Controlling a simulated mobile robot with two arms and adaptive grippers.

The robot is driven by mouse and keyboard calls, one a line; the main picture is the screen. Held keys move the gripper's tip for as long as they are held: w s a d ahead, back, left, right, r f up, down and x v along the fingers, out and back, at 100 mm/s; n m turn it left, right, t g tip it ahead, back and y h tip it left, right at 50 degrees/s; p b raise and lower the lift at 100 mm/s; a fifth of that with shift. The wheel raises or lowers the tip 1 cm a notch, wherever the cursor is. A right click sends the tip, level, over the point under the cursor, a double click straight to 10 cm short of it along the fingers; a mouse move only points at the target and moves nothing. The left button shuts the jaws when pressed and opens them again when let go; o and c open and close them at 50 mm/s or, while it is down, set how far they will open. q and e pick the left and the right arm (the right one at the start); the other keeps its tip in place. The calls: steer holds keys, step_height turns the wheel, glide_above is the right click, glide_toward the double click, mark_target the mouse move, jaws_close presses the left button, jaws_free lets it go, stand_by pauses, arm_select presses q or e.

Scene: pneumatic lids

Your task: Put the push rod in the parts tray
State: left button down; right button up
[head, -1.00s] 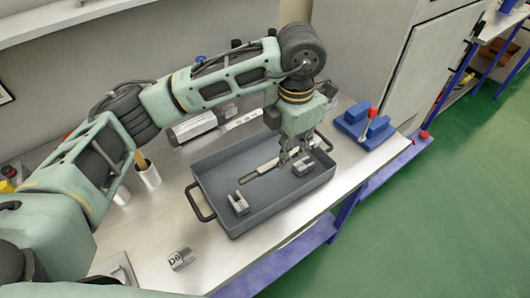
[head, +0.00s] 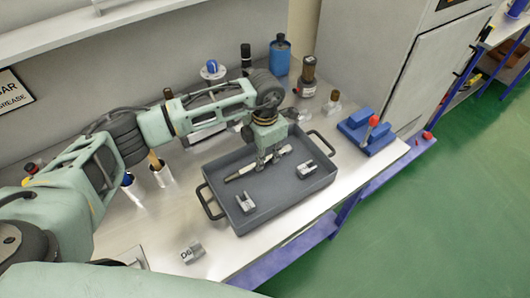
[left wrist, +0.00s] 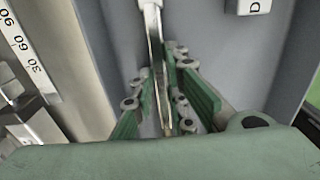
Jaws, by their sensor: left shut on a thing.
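The push rod (head: 240,174) is a slim metal bar with a pale, thicker far part. It lies across the dark grey parts tray (head: 247,228), inside its walls in the head view. My left gripper (head: 262,167) points down over the tray and is shut around the rod near its middle. In the left wrist view the rod (left wrist: 154,30) runs between the green finger pads of the gripper (left wrist: 163,110). I cannot tell whether the rod touches the tray floor. My right gripper is not in view.
Two grey notched blocks, one left (head: 245,204) and one right (head: 306,169), sit in the tray. A third block marked D6 (head: 192,253) lies on the bench in front. A blue fixture (head: 366,132) with a red knob stands right; bottles and cups stand behind and left.

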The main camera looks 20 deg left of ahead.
mark_target(265, 159)
arm_select(q)
steer(key=shift+f, duration=0.1)
steer(key=c, duration=2.1)
jaws_free()
steer(key=o, duration=0.4)
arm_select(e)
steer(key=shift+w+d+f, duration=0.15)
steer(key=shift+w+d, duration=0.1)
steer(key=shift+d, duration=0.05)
arm_select(q)
steer(key=shift+r, duration=0.2)
step_height(265, 159, up, 12)
steer(key=b, duration=0.4)
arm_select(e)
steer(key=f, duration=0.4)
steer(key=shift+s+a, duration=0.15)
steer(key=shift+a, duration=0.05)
